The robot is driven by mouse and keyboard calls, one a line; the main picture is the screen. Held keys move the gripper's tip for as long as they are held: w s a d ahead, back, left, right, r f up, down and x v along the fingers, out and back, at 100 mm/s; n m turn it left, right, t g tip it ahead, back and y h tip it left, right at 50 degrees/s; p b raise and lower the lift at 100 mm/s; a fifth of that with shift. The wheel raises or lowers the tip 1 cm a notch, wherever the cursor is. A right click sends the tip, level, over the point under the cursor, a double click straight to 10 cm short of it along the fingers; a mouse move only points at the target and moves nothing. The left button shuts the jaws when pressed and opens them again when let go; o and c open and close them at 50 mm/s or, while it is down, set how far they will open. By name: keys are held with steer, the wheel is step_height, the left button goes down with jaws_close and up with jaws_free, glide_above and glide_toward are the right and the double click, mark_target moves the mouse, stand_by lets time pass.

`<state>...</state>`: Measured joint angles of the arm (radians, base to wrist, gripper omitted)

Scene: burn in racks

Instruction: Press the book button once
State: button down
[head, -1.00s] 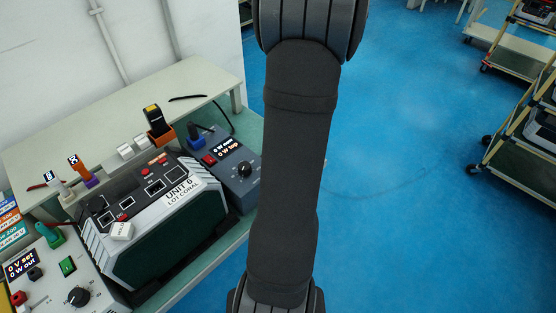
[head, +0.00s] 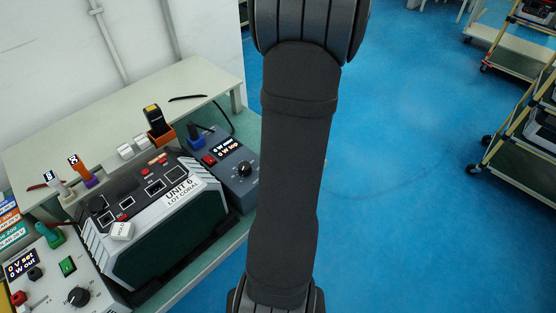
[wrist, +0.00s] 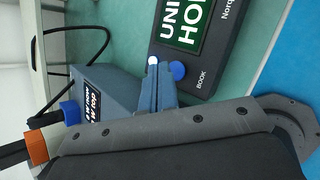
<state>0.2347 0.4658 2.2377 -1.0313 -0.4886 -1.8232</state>
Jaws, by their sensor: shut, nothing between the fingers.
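The book button (wrist: 177,71) is a round blue cap on a dark box (wrist: 215,78), beside the printed word BOOK, in the wrist view. The box has a green display with white letters, partly cut off by the frame. My gripper (wrist: 157,70) shows as narrow blue-grey fingers, shut and empty. Its tips are right next to the button, on its left side in the picture. I cannot tell whether they touch it. A small white spot (wrist: 153,61) shows at the tips. In the head view my arm covers the middle, and neither gripper nor button shows.
A blue-grey supply with a lit display (wrist: 93,107) stands left of my fingers in the wrist view. In the head view, the unit labelled UNIT 6 (head: 180,194) and a control box (head: 67,266) stand on the bench. Shelved carts (head: 515,140) stand at the right; blue floor is clear.

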steer(key=shift+r, duration=0.15)
steer(key=shift+r, duration=2.45)
steer(key=shift+f, duration=0.15)
steer(key=shift+r, duration=1.95)
steer(key=shift+f, duration=0.1)
